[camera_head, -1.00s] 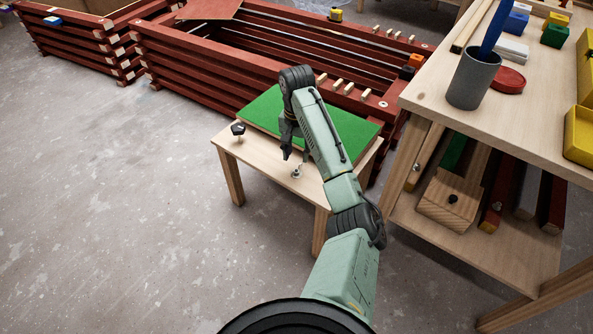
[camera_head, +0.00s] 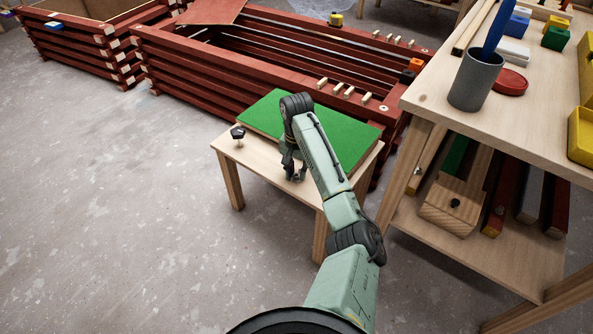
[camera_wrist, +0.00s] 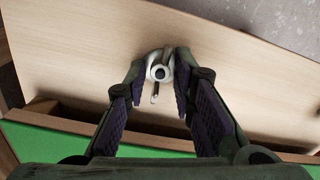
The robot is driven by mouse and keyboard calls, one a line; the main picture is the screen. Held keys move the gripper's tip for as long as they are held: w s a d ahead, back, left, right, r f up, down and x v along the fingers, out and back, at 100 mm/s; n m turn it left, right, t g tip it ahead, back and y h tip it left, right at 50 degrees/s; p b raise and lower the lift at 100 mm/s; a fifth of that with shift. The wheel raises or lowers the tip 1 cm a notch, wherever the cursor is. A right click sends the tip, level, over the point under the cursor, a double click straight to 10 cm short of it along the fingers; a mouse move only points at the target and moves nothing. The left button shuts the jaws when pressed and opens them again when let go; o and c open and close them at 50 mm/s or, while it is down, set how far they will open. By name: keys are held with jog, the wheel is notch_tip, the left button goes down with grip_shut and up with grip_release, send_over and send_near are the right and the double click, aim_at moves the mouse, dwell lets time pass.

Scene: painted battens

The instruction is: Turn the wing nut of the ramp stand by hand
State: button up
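The ramp stand is a small wooden table (camera_head: 262,168) with a green board (camera_head: 352,138) on its top. The silvery wing nut (camera_wrist: 158,73) stands on the pale wood in the wrist view, its wings pointing roughly up and down the picture. My gripper (camera_wrist: 161,66) has one fingertip on each side of the wing nut, with narrow gaps showing; it looks open around it. In the head view my gripper (camera_head: 292,174) is low over the stand's front part and largely hides the wing nut.
A black knob (camera_head: 238,132) stands up at the stand's left corner. Red stacked battens (camera_head: 205,82) lie behind the stand. A workbench (camera_head: 430,95) with a grey cup (camera_head: 475,82) is close on the right. The floor at left is clear.

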grip_shut()
jog(key=shift+r+n+p, duration=0.2)
jog(key=shift+n+p, duration=0.1)
jog(key=shift+p, duration=0.35)
jog(key=n+p, duration=0.1)
jog(key=p, duration=0.1)
jog(key=shift+r+n+p, duration=0.1)
jog(key=shift+n+p, duration=0.25)
jog(key=shift+n, duration=0.05)
jog(key=n+p, duration=0.3)
jog(key=n, duration=0.1)
jog(key=shift+n+p, duration=0.3)
jog(key=shift+p, duration=0.1)
jog(key=n+p, duration=0.2)
jog(key=n, duration=0.2)
jog(key=n+p, duration=0.1)
jog(key=n, duration=0.2)
jog(key=n+p, duration=0.2)
jog(key=n, duration=0.1)
jog(key=shift+f+n, duration=0.2)
jog(key=shift+n, duration=0.2)
jog(key=n+p, duration=0.1)
jog(key=n, duration=0.4)
jog(key=shift+n, duration=0.4)
jog(key=shift+f, duration=0.1)
jog(key=shift+o, duration=1.9)
grip_release()
